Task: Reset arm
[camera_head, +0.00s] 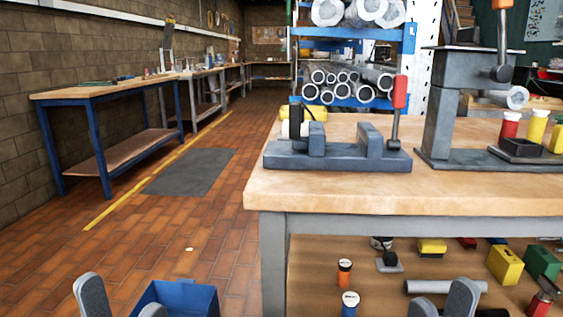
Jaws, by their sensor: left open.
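My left gripper (121,303) shows at the bottom left edge, with its two grey fingertips apart. A blue open box (190,296) shows just behind and beside its right finger. My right gripper (442,304) shows at the bottom right edge, with its grey fingertips apart, in front of the bench's lower shelf. I see nothing held between either pair of fingertips. The arms and the rest of both grippers are below the picture.
A wooden workbench (330,192) fills the right, bearing a grey fixture (338,160) and a press (442,110). Its lower shelf (310,290) holds a grey tube (440,287), small bottles and coloured blocks. Open tiled floor (190,220) lies left, beside another bench (110,88).

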